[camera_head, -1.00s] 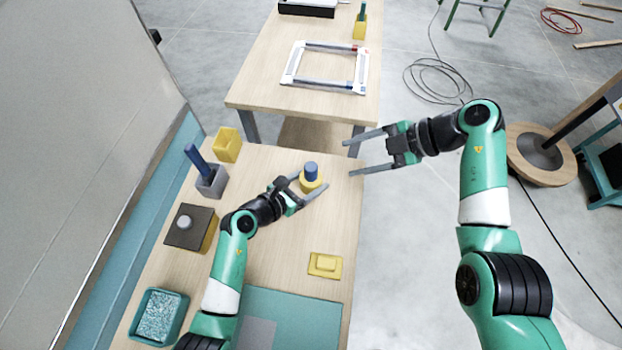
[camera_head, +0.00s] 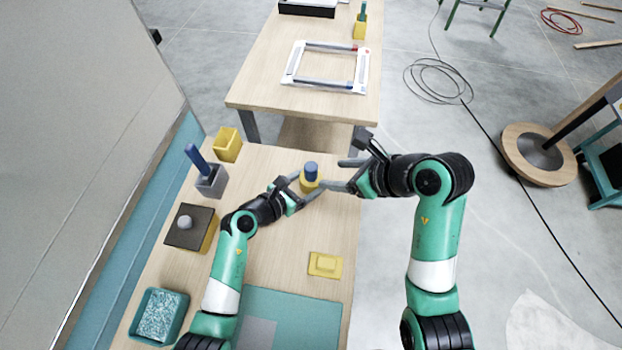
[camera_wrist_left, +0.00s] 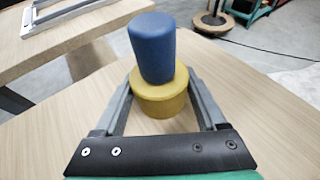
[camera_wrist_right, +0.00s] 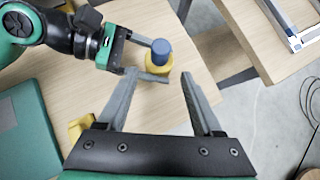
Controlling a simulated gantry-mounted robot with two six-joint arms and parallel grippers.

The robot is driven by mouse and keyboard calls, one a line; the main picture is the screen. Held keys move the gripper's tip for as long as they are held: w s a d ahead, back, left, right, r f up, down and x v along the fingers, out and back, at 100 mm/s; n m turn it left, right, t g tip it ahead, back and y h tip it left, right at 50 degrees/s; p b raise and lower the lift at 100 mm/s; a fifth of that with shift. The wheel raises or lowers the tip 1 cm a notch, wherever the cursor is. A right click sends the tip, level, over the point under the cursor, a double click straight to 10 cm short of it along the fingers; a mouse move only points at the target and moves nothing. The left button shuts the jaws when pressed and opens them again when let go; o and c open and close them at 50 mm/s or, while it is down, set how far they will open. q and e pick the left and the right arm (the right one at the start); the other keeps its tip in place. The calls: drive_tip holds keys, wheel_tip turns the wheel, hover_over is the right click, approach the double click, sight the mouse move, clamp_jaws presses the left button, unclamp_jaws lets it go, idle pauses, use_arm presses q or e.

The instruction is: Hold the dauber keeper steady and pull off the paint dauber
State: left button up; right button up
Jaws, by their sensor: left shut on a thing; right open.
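The dauber keeper is a round yellow cup (camera_head: 309,186) standing on the near wooden table. The paint dauber, a blue cylinder (camera_head: 311,171), stands upright in its top. In the left wrist view the blue dauber (camera_wrist_left: 153,48) rises above the yellow keeper (camera_wrist_left: 160,97). My left gripper (camera_head: 306,187) is shut on the keeper, one finger on each side. My right gripper (camera_head: 340,174) is open and empty, just right of the keeper. In the right wrist view the dauber (camera_wrist_right: 161,50) and keeper (camera_wrist_right: 158,68) lie ahead, beyond the fingertips (camera_wrist_right: 160,72).
On the near table are a yellow block (camera_head: 325,264), a grey holder with a blue stick (camera_head: 211,182), a yellow box (camera_head: 227,146), a dark-topped box (camera_head: 186,228) and a teal tray (camera_head: 158,343). A farther table holds a white frame (camera_head: 290,72). The table's middle is mostly clear.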

sight(316, 173)
drive_tip(key=x, duration=0.8)
clamp_jaws()
idle(0.4)
drive_tip(key=shift+r, duration=0.15)
drive_tip(key=shift+r, duration=1.45)
